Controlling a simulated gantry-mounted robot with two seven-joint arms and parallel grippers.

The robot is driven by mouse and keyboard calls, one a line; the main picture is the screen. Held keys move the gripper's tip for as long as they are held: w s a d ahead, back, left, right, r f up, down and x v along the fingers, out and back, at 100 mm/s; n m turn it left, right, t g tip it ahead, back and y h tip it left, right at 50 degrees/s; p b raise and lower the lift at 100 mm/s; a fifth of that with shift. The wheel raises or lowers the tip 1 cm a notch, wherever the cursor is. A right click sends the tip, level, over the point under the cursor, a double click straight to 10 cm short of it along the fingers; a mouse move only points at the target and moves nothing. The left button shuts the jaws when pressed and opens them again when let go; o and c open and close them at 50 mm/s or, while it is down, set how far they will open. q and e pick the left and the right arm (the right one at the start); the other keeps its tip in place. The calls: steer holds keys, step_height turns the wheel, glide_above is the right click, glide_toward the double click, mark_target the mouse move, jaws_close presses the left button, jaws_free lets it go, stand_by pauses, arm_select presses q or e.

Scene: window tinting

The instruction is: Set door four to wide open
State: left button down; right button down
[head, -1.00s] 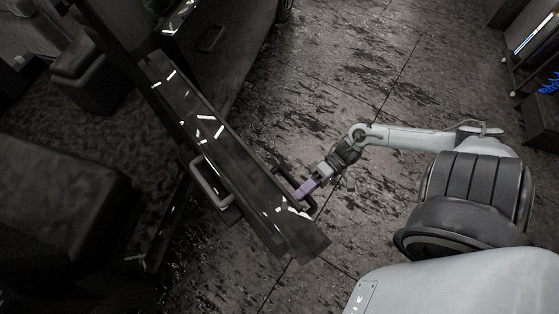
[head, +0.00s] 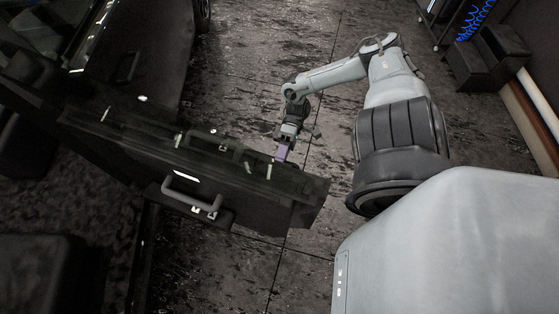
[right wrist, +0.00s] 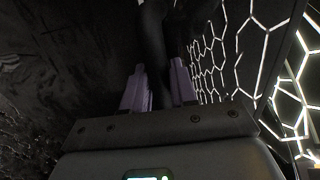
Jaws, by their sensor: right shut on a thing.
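The dark car door (head: 250,205) stands swung out from the car body across the middle of the head view, its free end to the right. I cannot see a number on it. A looped grey handle (head: 180,203) is on its near face. My right gripper (head: 281,158), with purple fingers, is at the door's far side near the free end. In the right wrist view, the purple fingers (right wrist: 160,88) are shut on a dark upright bar (right wrist: 153,45), which looks like the door's outer handle. The fingertips are partly hidden behind the door's edge. My left gripper is out of view.
The dark car interior with seats (head: 40,270) lies left of the door. Scuffed dark floor (head: 255,50) is open beyond the door. A dark stepped unit (head: 487,62) stands at the upper right. Honeycomb lights (right wrist: 235,50) show in the right wrist view.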

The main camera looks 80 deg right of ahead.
steer(key=shift+d+f, duration=0.15)
steer(key=shift+d, duration=0.1)
steer(key=c, duration=1.2)
jaws_free()
steer(key=shift+d, duration=0.1)
steer(key=shift+o, duration=0.9)
steer(key=shift+w+d, duration=0.1)
arm_select(q)
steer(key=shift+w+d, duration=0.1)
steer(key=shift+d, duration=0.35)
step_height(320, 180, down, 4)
steer(key=b, duration=0.4)
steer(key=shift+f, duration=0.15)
arm_select(e)
steer(key=v, duration=1)
steer(key=shift+d+r, duration=0.25)
steer(key=shift+d, duration=0.05)
